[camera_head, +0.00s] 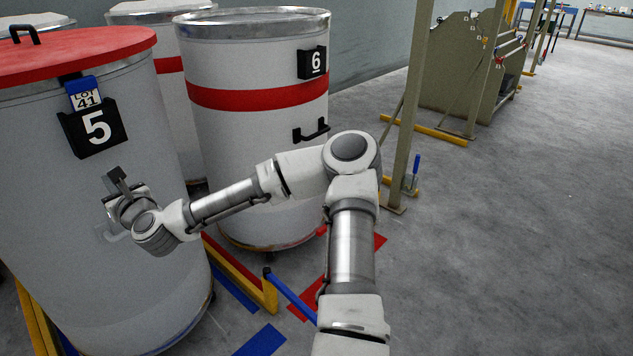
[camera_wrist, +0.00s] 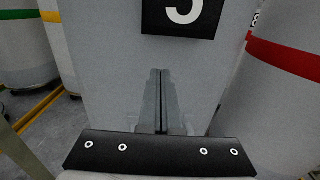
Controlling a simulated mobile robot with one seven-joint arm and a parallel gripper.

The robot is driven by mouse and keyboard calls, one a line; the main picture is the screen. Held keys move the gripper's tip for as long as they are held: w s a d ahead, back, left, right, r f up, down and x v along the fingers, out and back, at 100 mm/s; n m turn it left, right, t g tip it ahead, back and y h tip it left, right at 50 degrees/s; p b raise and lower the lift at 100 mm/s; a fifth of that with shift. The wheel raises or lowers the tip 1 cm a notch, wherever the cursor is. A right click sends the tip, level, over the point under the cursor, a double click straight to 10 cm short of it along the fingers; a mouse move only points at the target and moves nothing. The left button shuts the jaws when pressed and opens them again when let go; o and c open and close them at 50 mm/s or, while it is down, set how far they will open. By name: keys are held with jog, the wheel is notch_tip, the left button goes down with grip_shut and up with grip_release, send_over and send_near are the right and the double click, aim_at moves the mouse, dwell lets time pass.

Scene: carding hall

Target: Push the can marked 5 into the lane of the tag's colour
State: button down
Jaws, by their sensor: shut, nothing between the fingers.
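The can marked 5 (camera_head: 80,230) is a tall grey-white drum with a red lid (camera_head: 75,52). It stands upright at the left, and its wall fills the middle of the wrist view (camera_wrist: 105,75). Its black number plate (camera_head: 97,138) carries a blue-edged tag (camera_head: 86,94) reading LOT 41. My gripper (camera_head: 117,188) is in front of the can's wall, below the plate. Its fingers (camera_wrist: 161,88) are shut, empty and point at the wall; I cannot tell if they touch. Blue floor marks (camera_head: 236,288) and red floor marks (camera_head: 380,243) lie right of the can.
The can marked 6 (camera_head: 258,140), red-banded, stands right behind can 5. More cans stand behind, including a yellow-banded one (camera_wrist: 22,50). A yellow rail (camera_head: 270,294) and a blue bar (camera_head: 290,296) are low between the cans and my arm. A post (camera_head: 405,120) stands right; open floor lies beyond.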

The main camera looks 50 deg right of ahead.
jog(key=s, duration=0.5)
jog(key=shift+s, duration=0.25)
dwell(0.4)
